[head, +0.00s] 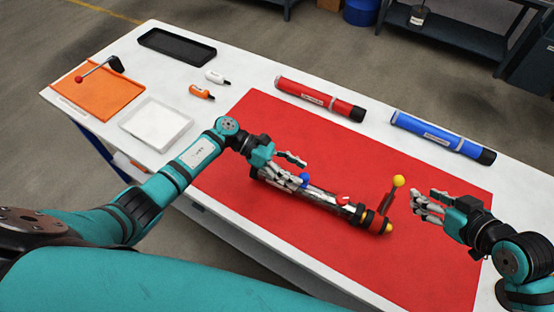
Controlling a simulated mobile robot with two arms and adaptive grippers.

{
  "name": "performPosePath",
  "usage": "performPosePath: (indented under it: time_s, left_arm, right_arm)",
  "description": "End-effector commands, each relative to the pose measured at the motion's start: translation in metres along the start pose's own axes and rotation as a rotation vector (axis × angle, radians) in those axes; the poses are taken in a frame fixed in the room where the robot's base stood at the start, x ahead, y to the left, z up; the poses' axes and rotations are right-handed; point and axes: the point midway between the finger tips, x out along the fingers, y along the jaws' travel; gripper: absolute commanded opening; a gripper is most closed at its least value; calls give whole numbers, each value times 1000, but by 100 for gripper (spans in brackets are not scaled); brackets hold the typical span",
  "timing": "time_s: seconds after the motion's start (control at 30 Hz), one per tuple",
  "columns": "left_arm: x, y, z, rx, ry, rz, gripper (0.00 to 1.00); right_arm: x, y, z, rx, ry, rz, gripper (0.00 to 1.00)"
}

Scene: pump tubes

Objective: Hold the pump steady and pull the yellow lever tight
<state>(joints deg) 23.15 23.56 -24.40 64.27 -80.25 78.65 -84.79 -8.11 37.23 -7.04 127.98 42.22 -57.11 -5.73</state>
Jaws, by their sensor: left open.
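A pump tube (322,200) lies on the red mat, silver and dark with red and black sections at its right end. The yellow lever (398,181), a thin dark rod with a yellow ball on top, stands up from the right end. My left gripper (298,170) is open at the tube's left part, its fingers beside and over it; contact is not clear. My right gripper (422,205) is to the right of the lever, apart from it and empty. Its fingers are bunched and their opening is hard to judge.
Behind the pump on the white table (255,75) lie a red tube (318,98) and a blue tube (440,135). The red mat (270,120) is clear around the pump.

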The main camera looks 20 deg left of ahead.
Motion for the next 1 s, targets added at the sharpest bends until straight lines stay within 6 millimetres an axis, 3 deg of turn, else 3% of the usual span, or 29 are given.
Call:
performPosePath:
  time_s: [0.2, 0.6, 1.0]
  left_arm:
    - [27, 0, 0, -1, 0, 0, 57]
    - [34, 0, 0, -1, 1, 0, 57]
    - [33, 0, 0, 0, 1, 1, 6]
  right_arm:
    - [0, 0, 0, 0, 0, 0, 38]
    - [0, 0, 0, 0, 0, 0, 38]
    - [0, 0, 0, 0, 0, 0, 38]
